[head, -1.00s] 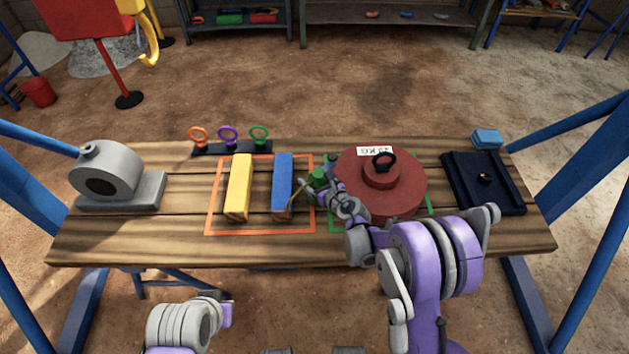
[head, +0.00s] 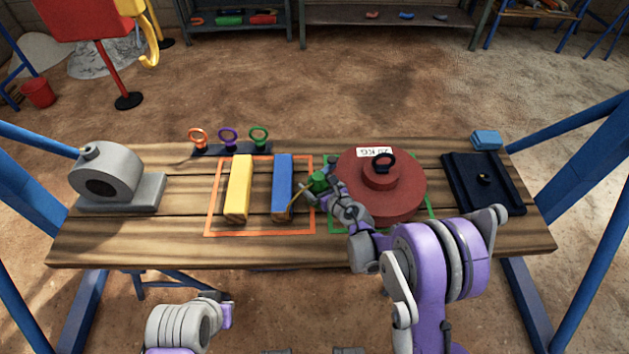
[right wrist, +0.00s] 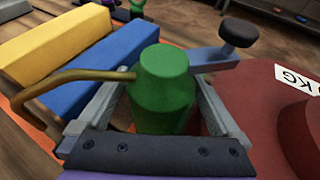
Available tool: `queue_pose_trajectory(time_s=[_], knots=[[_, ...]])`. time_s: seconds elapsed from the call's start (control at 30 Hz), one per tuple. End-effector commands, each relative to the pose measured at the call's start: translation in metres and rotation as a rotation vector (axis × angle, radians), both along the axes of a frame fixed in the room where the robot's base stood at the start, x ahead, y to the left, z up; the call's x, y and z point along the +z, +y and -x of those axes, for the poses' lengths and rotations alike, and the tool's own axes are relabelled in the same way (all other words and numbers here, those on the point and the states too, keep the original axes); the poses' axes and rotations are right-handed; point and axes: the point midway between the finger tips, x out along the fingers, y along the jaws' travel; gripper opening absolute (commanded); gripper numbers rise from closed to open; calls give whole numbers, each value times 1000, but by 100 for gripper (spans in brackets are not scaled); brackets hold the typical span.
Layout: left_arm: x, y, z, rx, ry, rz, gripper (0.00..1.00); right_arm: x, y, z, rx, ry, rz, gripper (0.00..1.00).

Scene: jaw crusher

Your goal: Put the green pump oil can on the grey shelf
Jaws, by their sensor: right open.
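The green pump oil can (head: 320,181) stands on the wooden table between the blue block and the red disc. Its thin brassy spout points left. In the right wrist view the can (right wrist: 164,88) is between the two fingers of my right gripper (right wrist: 165,98), with the spout passing over the left finger. My right gripper (head: 326,190) is open around the can; gaps show beside its body. My left arm is low at the left, and its gripper is not visible. A grey shelf unit (head: 390,16) stands against the back wall; a darker one (head: 235,28) is left of it.
The blue block (head: 282,186) and yellow block (head: 238,187) lie left of the can. The red disc (head: 405,195) with a black ring is close on the right. A rack with three rings (head: 230,149) is behind. The floor beyond the table is mostly clear.

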Motion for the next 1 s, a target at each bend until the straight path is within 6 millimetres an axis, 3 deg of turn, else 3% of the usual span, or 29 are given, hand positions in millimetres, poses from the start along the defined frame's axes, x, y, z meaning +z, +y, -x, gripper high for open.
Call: queue_pose_trajectory(time_s=[0.4,0.6,0.8,0.87,1.0], knots=[[11,0,1,0,-4,0,0,34,-37,70,-2,0,0,100],[12,0,1,0,-4,0,0,39,-43,83,-2,0,-2,100],[12,0,1,0,-4,0,0,44,-45,84,-16,-1,-21,100],[12,0,1,0,-4,0,0,57,-49,82,-59,-1,-74,100],[12,0,1,0,-4,0,0,115,-77,79,-298,8,-381,100]])
